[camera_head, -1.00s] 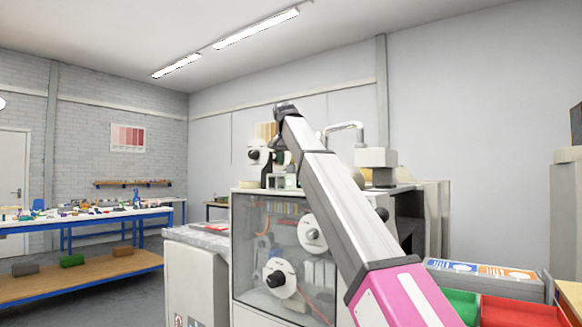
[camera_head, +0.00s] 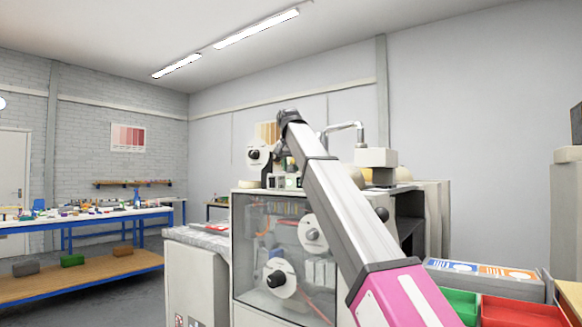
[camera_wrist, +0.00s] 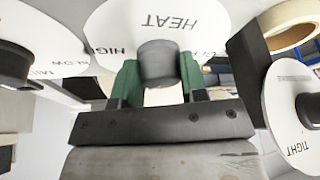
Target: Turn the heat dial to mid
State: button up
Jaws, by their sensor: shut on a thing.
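The heat dial (camera_wrist: 158,22) is a white disc lettered HEAT in the wrist view, with HIGH readable at its left and other lettering at its right partly hidden. A dark round knob (camera_wrist: 158,62) is at its middle. My gripper (camera_wrist: 158,78) has its two green fingers on either side of this knob, shut on it. The knob's pointer mark cannot be made out. In the head view my arm reaches up to the top of the machine (camera_head: 285,255), and the gripper and heat dial are hidden behind the arm.
In the wrist view, a dial lettered TIGHT (camera_wrist: 296,115) is at right and another white dial with a dark knob (camera_wrist: 15,60) is at left, both close to my gripper. A tape roll (camera_wrist: 290,22) is at upper right. Red and green bins (camera_head: 515,312) stand at right in the head view.

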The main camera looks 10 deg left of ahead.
jog(key=shift+n, duration=0.4)
jog(key=o, duration=0.9)
jog(key=shift+r, duration=0.1)
jog(key=v, duration=1)
jog(key=shift+r, duration=0.3)
jog(key=shift+s+d+f, duration=0.1)
jog(key=shift+s+d, duration=0.05)
jog(key=shift+d, duration=0.05)
